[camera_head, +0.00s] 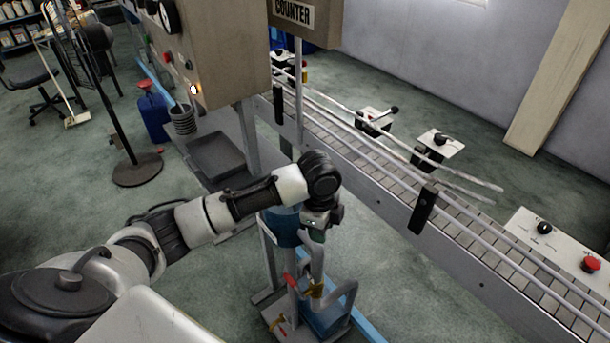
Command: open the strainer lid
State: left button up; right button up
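My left arm comes in from the left. Its gripper (318,228) points down over the pipework stand at the lower middle, and its fingers are too small and dark to tell open from shut. A blue rounded vessel (280,226) on that stand, possibly the strainer, shows just left of the gripper. My arm and gripper hide part of its top. I cannot make out a separate strainer lid, nor whether the gripper touches the vessel. My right gripper is not in view.
A conveyor (470,228) with rails runs along the right. A control cabinet (225,50) and dark tray (215,156) stand behind. Floor is open at left.

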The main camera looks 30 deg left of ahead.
pick_arm(q)
jog(key=w+a+r+m+g+y, duration=0.1)
jog(key=w+a+r, duration=0.1)
jog(key=a+r, duration=0.45)
jog(key=w+a+r+m, duration=0.1)
jog(key=w+a+r, duration=0.2)
jog(key=a+r, duration=0.3)
jog(key=f+p, duration=0.1)
jog(key=f, duration=0.2)
jog(key=s+f+p, duration=0.1)
jog(key=f, duration=0.2)
jog(key=f+p, duration=0.1)
jog(key=f, duration=0.2)
jog(key=shift+s+d+f, duration=0.15)
jog(key=shift+d+f, duration=0.15)
jog(key=shift+d, duration=0.05)
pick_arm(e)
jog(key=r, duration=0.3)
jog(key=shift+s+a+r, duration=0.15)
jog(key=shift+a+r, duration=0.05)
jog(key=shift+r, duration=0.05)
pick_arm(q)
jog(key=shift+c, duration=0.3)
grip_shut()
